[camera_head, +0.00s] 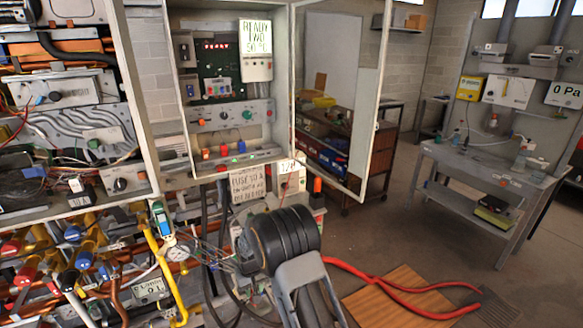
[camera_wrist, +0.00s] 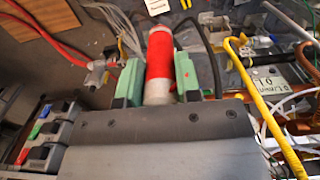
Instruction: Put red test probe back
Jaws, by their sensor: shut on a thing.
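In the wrist view the red test probe (camera_wrist: 160,55) is a red cylinder with a pale lower end. It stands between the two green fingers of my gripper (camera_wrist: 158,78), which is shut on it. The probe's far end points toward the top of the picture, and its lower end is hidden behind the dark gripper body. In the head view my black arm hides the gripper, and I cannot make out the held probe for certain. The probe's resting place cannot be identified for certain in either view.
An open heater cabinet (camera_head: 232,115) with its door (camera_head: 372,110) swung out stands behind my arm. Pipes and a yellow pipe (camera_head: 165,270) crowd the left, with a flow display (camera_head: 150,289). Red hoses (camera_head: 400,288) cross the floor at right. A workbench (camera_head: 485,170) stands far right.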

